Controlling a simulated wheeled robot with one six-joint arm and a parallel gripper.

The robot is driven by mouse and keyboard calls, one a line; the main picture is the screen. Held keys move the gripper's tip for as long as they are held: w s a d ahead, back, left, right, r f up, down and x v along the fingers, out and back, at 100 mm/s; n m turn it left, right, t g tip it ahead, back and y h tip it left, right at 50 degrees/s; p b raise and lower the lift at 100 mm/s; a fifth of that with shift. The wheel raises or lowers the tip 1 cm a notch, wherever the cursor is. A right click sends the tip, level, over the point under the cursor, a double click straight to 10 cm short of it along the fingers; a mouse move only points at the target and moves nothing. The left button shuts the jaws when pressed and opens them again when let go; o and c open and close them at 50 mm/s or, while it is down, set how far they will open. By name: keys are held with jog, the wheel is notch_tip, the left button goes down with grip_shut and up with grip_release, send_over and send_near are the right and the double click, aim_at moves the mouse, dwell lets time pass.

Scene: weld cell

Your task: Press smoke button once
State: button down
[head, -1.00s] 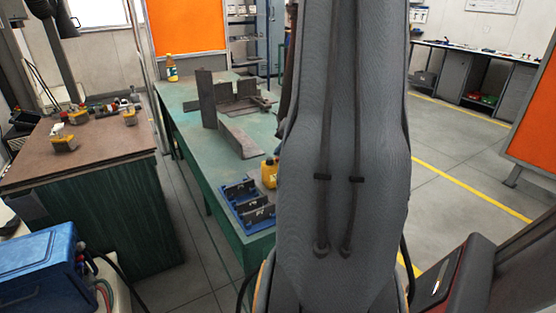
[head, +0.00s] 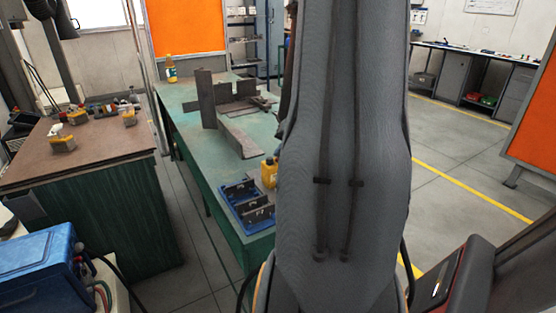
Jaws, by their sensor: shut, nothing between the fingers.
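No smoke button can be made out in the head view. My own arm fills the middle of the picture from bottom to top and hides what lies behind it. My gripper is not in view, so its place relative to any button cannot be seen.
A green table (head: 190,112) left of my arm bears metal plates (head: 236,137), a blue tray (head: 238,217) and a yellow bottle (head: 269,172). A brown-topped bench (head: 80,170) and a blue box (head: 38,268) stand further left. Orange screens (head: 188,27) stand behind and at right (head: 535,120).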

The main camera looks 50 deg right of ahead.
jog(key=shift+f, duration=0.2)
dwell(0.3)
jog(key=shift+r, duration=0.9)
jog(key=shift+r+p, duration=1.2)
jog(key=shift+r, duration=1.3)
